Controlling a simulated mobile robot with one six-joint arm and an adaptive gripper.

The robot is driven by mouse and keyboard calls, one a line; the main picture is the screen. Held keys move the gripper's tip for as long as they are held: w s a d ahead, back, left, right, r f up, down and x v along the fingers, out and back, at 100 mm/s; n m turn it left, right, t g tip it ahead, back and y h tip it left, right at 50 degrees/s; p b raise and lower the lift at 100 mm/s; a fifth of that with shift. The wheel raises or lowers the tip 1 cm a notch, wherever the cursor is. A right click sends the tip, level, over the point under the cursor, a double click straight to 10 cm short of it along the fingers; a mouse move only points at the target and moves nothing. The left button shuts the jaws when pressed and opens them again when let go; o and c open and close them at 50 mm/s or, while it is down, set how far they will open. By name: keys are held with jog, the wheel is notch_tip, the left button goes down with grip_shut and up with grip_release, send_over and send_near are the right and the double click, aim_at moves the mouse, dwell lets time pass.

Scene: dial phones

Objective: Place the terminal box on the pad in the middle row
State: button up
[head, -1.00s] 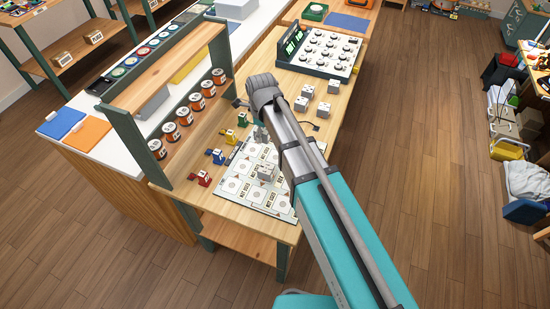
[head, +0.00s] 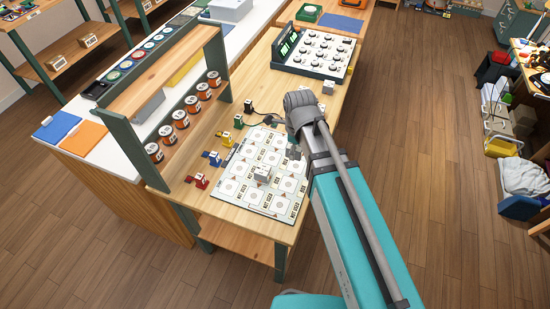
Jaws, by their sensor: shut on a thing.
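My gripper (head: 293,153) is over the right side of the printed mat (head: 225,192), which carries rows of pads with round marks. It points down and is shut on a small grey terminal box, mostly hidden by the fingers and arm. Its exact height above the mat is hard to tell. Another pale terminal box (head: 262,174) stands on the mat, left of and nearer than my gripper. One more pale box (head: 328,87) shows on the bench beyond my arm.
A rack of orange spools (head: 180,118) rises on the left. A panel of dials (head: 313,49) stands at the back.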

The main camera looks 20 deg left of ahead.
jog(key=d, duration=0.1)
jog(key=s+d, duration=0.1)
jog(key=d, duration=0.1)
jog(key=shift+s+r, duration=0.1)
jog(key=shift+s, duration=0.05)
jog(key=b, duration=0.9)
send_over(272, 159)
jog(key=shift+s+d+f, duration=0.1)
jog(key=shift+d+f, duration=0.1)
jog(key=shift+f, duration=2.05)
jog(key=shift+d+f, duration=0.15)
jog(key=shift+f, duration=2.1)
jog(key=shift+w+a+f+b, duration=0.25)
jog(key=shift+a+f+b, duration=0.2)
jog(key=shift+f+b, duration=0.25)
jog(key=shift+s+d+f+b, duration=0.1)
jog(key=shift+f+b, duration=1.15)
jog(key=shift+f, duration=0.1)
